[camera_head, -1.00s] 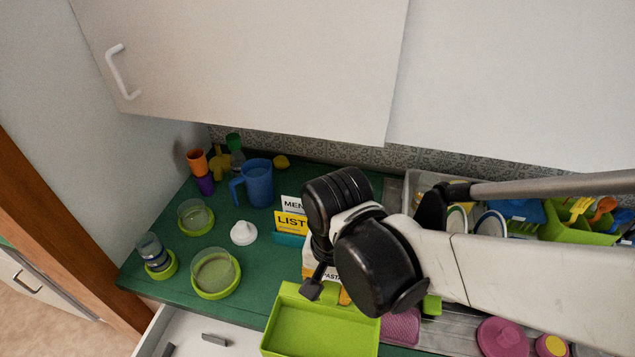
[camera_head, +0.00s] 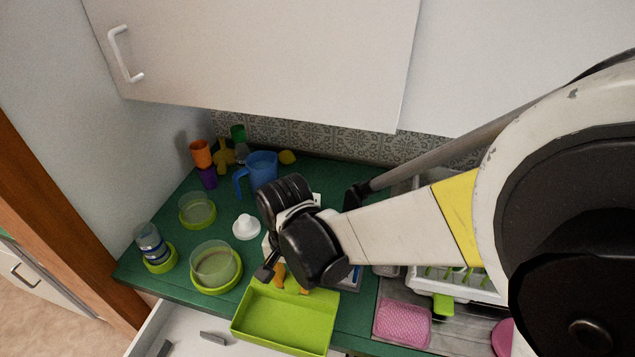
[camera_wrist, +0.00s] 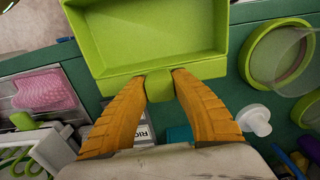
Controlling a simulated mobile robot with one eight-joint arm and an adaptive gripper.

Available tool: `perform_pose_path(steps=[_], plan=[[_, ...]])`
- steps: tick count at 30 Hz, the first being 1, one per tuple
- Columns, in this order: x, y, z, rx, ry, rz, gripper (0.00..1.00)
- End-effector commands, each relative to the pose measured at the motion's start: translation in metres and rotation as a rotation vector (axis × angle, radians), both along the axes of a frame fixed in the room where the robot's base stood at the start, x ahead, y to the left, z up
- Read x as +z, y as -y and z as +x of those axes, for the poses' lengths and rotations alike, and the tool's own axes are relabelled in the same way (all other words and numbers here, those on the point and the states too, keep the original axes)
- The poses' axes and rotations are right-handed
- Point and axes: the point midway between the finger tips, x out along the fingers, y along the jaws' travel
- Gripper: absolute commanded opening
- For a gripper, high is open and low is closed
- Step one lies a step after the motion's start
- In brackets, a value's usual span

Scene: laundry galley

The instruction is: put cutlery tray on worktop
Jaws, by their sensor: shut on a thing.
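The cutlery tray (camera_head: 285,325) is a lime-green, empty, open box. In the head view it is in front of my arm, above the worktop's front edge and the open drawer; I cannot tell if it touches the worktop. My gripper (camera_wrist: 159,74) has orange fingers, shut on the tab on the tray's near wall in the wrist view. In the head view the gripper (camera_head: 290,278) is mostly hidden behind my wrist. The green worktop (camera_head: 215,225) runs along the wall, with bare room among the things on it.
Lime-rimmed bowls (camera_head: 214,264) and a bottle (camera_head: 150,243) stand left of the tray. A white lidded item (camera_head: 246,227) and a blue jug (camera_head: 262,170) are behind. A pink sponge (camera_head: 402,322) and dish rack (camera_head: 450,278) are to the right. A drawer (camera_head: 180,335) stands open below.

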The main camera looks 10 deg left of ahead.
Motion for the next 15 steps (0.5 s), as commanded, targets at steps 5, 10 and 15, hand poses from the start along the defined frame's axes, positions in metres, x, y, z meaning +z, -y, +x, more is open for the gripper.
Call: perform_pose_path(steps=[5,10,15], plan=[[0.0004,0.0003,-0.0002,0.0,0.0,0.0,0.0],[-0.0022,0.0003,-0.0002,0.0,0.0,0.0,0.48],[-0.0019,0.0004,-0.0002,0.0,0.0,0.0,0.48]])
